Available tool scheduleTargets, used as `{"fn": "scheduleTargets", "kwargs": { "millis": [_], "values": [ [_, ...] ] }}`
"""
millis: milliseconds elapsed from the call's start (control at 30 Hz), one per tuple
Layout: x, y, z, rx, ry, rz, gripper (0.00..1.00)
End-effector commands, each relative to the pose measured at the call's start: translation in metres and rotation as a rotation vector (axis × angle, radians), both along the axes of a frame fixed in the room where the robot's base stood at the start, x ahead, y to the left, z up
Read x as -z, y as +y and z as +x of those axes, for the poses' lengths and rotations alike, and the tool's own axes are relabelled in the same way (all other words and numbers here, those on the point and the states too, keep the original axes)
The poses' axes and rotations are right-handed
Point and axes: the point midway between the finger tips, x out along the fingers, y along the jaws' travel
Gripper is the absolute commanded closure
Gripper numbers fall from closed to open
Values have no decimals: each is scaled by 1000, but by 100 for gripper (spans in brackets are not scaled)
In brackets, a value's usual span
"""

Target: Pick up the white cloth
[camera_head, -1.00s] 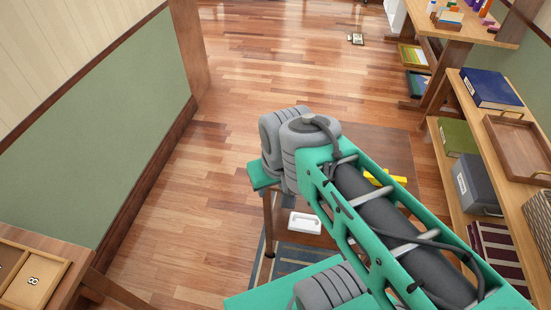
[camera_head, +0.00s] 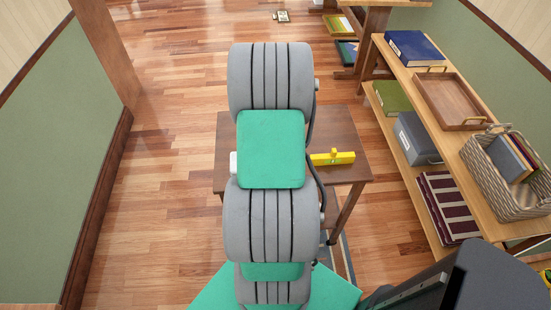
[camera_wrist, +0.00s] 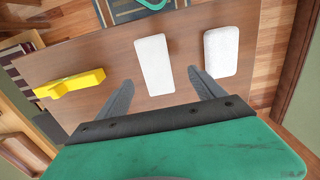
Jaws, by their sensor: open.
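Two white pieces lie on a small brown wooden table (camera_wrist: 95,55) in the wrist view. One is a flat, textured rectangle that looks like the white cloth (camera_wrist: 154,64). The other is a white piece (camera_wrist: 221,51) with rounded corners, to its right; which of them is the cloth is not fully certain. My gripper (camera_wrist: 160,78) is open and empty above the table, its fingertips spread on either side of the textured piece in the picture. In the head view my arm hides the gripper and most of the table; only the edge of a white piece (camera_head: 233,165) shows.
A yellow tool (camera_wrist: 70,83) lies on the table, also seen in the head view (camera_head: 332,158). A shelf on the right holds a wooden tray (camera_head: 455,98), a wicker basket (camera_head: 508,180) and books. The floor on the left is clear up to the green wall.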

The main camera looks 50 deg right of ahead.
Motion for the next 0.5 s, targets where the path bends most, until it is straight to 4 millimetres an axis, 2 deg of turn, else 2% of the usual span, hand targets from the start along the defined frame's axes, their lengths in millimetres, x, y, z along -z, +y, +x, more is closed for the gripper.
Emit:
{"fn": "scheduleTargets", "kwargs": {
  "millis": [500],
  "values": [
    [76,-8,-6,12,2,4,22]
  ]
}}
